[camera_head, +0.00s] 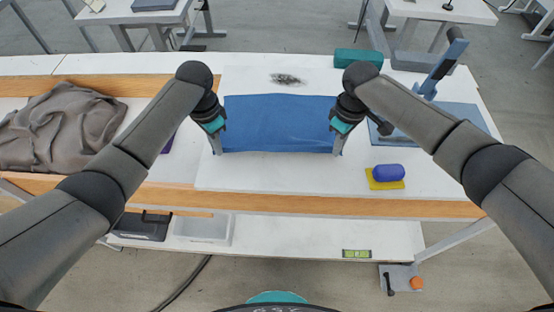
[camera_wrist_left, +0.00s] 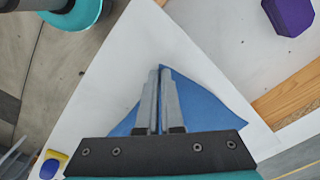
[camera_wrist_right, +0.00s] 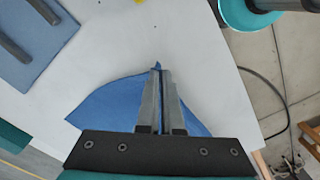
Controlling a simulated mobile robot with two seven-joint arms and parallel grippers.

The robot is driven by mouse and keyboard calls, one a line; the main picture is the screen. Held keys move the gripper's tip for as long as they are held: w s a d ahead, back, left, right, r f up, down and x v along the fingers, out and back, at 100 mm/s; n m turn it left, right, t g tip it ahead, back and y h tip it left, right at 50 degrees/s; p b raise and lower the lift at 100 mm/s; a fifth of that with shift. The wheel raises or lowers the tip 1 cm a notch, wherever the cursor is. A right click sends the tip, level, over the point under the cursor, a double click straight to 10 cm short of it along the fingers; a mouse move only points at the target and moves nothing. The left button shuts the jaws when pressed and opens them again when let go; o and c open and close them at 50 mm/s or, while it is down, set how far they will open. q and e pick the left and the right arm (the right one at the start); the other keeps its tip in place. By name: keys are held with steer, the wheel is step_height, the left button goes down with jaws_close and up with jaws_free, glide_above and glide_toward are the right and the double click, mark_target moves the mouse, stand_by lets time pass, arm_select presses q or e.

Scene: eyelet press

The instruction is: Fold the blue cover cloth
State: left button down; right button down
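The blue cover cloth (camera_head: 278,124) is spread as a wide rectangle on the white board in the middle of the table. My left gripper (camera_head: 217,150) is at its near left corner, and my right gripper (camera_head: 337,151) is at its near right corner. In the left wrist view the fingers (camera_wrist_left: 158,75) are closed together with the cloth (camera_wrist_left: 205,105) pinched between them. In the right wrist view the fingers (camera_wrist_right: 158,75) are also closed, with a cloth tip (camera_wrist_right: 157,65) showing between them. I cannot tell whether the near edge is lifted off the board.
A crumpled grey cloth (camera_head: 62,128) lies at left. At right are a blue press (camera_head: 440,70) on a blue mat (camera_head: 460,115), and a blue block (camera_head: 388,170) on a yellow pad (camera_head: 376,185). A teal box (camera_head: 358,57) and a dark smudge (camera_head: 286,79) lie behind. The front board strip is clear.

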arm_select(q)
steer(key=shift+a+r+p, duration=0.1)
steer(key=shift+r+p, duration=0.2)
steer(key=shift+r, duration=0.2)
arm_select(e)
steer(key=shift+d+r, duration=0.15)
steer(key=shift+r, duration=0.35)
